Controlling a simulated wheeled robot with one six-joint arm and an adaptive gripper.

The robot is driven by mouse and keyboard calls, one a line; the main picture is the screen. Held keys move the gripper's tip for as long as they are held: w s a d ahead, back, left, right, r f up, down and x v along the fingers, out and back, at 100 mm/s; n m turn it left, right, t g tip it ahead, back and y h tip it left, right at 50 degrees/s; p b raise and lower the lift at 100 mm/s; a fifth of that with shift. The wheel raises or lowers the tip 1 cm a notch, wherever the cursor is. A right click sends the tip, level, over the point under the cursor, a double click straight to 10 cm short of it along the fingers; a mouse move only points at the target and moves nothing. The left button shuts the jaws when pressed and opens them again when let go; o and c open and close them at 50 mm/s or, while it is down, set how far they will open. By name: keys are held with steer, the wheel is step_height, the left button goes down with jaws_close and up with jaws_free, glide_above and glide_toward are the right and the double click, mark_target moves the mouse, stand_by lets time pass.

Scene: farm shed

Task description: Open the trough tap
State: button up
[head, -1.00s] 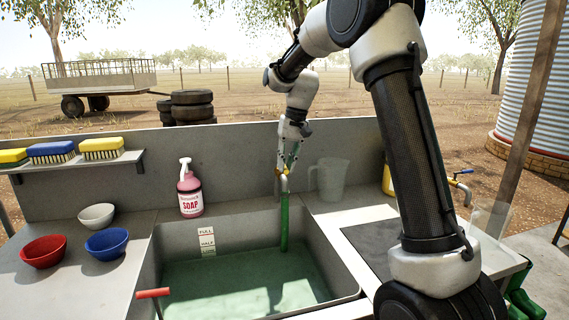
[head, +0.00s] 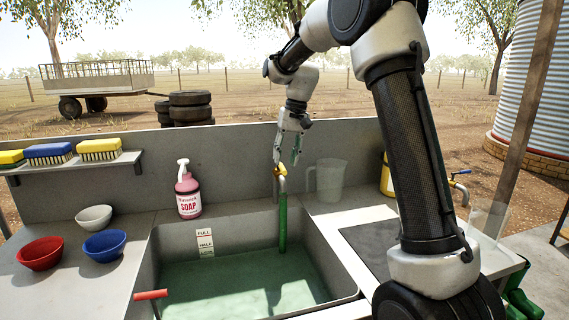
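Whether water runs is hidden by the hose.
A pink soap bottle (head: 188,192) stands left of the tap, and a clear jug (head: 327,181) stands close on its right. Bowls (head: 105,245) and a brush shelf (head: 78,164) are at left. Another tap with a blue handle (head: 461,172) is at far right.

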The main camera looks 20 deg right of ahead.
step_height(320, 180, up, 9)
steer(key=d, duration=0.1)
steer(key=shift+d+r, duration=0.15)
steer(key=shift+d, duration=0.25)
steer(key=shift+s, duration=0.1)
steer(key=s+d+f, duration=0.2)
steer(key=s+f, duration=0.2)
steer(key=f, duration=0.1)
steer(key=s+d+f+t+h, duration=0.1)
steer(key=s+d+t, duration=0.1)
steer(key=s, duration=1.3)
steer(key=s+d+n+t+h, duration=0.1)
steer(key=s+d+t, duration=0.1)
steer(key=s, duration=1.4)
steer(key=shift+s+f+n, duration=0.2)
steer(key=shift+f+n, duration=0.1)
steer(key=shift+f, duration=0.1)
